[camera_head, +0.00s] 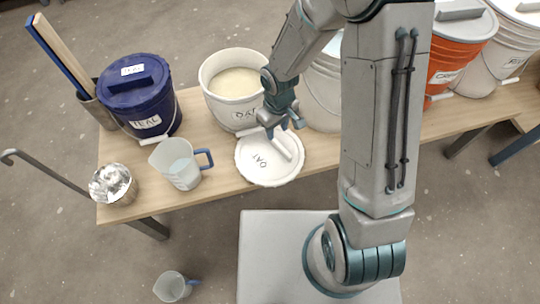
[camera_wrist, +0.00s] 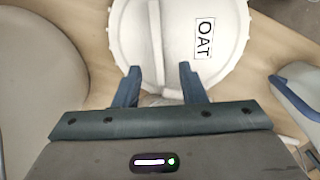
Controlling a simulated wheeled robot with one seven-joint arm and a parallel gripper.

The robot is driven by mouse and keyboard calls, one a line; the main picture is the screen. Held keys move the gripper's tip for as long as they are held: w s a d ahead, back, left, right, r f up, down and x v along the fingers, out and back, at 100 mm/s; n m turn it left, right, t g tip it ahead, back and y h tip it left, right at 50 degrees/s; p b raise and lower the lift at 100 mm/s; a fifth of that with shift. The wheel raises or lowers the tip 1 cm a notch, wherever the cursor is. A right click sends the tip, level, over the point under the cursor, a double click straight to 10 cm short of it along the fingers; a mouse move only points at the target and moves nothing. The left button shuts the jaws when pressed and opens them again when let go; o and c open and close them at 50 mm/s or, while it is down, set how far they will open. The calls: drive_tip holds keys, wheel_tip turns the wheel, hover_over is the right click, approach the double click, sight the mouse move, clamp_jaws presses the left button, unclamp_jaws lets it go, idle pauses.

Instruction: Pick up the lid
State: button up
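The white round lid (camera_head: 262,174) lies at the front edge of the wooden table. It carries an "OAT" label and a raised bar handle (camera_head: 284,147). The open white OAT bucket (camera_head: 236,112), with cream glaze inside, stands just behind it. My gripper (camera_head: 284,127) is over the lid's rear part, near the handle. In the wrist view the lid (camera_wrist: 180,70) is ahead of my gripper (camera_wrist: 161,84), whose two fingers are spread apart with nothing held between them. The handle bar (camera_wrist: 155,38) lines up with the gap between the fingers. The height above the lid is hard to tell.
A white bucket (camera_head: 322,97) and an orange bucket (camera_head: 455,55) stand right. Another jug (camera_head: 172,288) is below the table.

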sight(278, 143)
drive_tip(key=shift+d+f+b, duration=0.15)
drive_tip(key=shift+f+b, duration=1)
drive_tip(key=shift+f, duration=2.55)
drive_tip(key=shift+f, duration=0.25)
clamp_jaws()
